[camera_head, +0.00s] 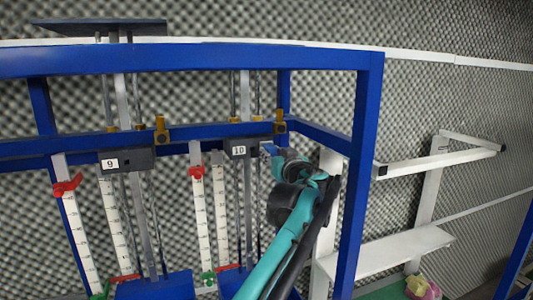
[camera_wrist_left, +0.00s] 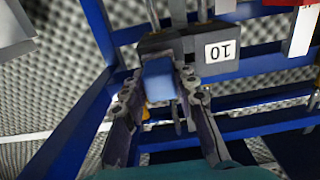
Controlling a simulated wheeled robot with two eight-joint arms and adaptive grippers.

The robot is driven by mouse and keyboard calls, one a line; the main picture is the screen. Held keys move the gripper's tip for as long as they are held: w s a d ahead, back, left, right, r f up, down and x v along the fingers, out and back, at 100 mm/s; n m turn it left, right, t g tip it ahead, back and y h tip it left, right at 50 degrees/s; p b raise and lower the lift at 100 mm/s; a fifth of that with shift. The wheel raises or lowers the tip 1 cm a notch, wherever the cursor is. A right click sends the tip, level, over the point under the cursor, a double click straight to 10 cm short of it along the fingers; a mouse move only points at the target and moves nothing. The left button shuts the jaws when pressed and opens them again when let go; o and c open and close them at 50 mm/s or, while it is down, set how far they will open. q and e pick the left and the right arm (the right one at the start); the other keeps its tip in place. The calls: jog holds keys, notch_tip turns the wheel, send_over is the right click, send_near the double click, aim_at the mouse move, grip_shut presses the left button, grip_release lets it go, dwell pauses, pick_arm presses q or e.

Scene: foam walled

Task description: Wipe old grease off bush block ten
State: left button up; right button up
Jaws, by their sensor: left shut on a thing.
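Bush block ten (camera_head: 250,150) is a dark block with a white "10" label, mounted on the blue frame's crossbar with rods through it. In the left wrist view the same block (camera_wrist_left: 185,45) shows with its label upside down. My left gripper (camera_head: 275,153) is at the right end of the block. In the wrist view its fingers (camera_wrist_left: 158,88) are shut on a light blue pad (camera_wrist_left: 158,76). The pad is against or very close to the block's face; contact cannot be told for certain. Any grease is too small to make out. My right gripper is not in view.
Block nine (camera_head: 125,160) sits to the left on the same crossbar. A blue post (camera_head: 362,170) stands just right of my arm. White scales with red clips (camera_head: 197,171) hang between the blocks. A white shelf (camera_head: 385,250) is at the right, with a pink and yellow item (camera_head: 422,288) below.

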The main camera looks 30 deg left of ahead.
pick_arm(q)
jog(key=shift+s+a+p, duration=0.35)
jog(key=shift+s+a, duration=0.9)
dwell(0.5)
jog(key=shift+v, duration=2.95)
jog(key=shift+d, duration=0.15)
jog(key=v, duration=0.3)
